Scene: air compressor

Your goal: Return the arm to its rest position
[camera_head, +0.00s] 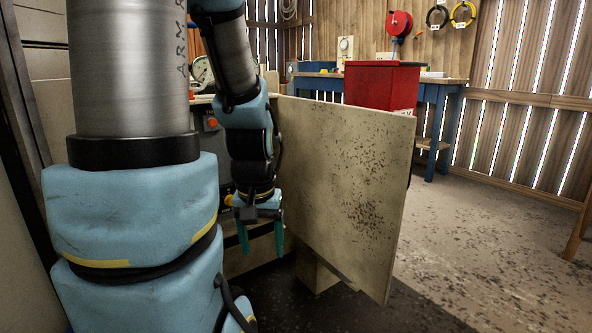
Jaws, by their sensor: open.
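My arm, in blue and grey, fills the left side of the head view. My gripper (261,240) hangs below its wrist with its green fingers pointing down. The fingers are apart and nothing shows between them. My gripper is just left of a pale, speckled panel (345,185), apart from it as far as I can see. A round gauge (201,72) is partly hidden behind the arm.
A red box (381,84) stands behind the panel. A blue workbench (432,92) runs along the back wooden wall, with a red reel (399,24) above it. A wooden leg (580,228) stands at the right edge.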

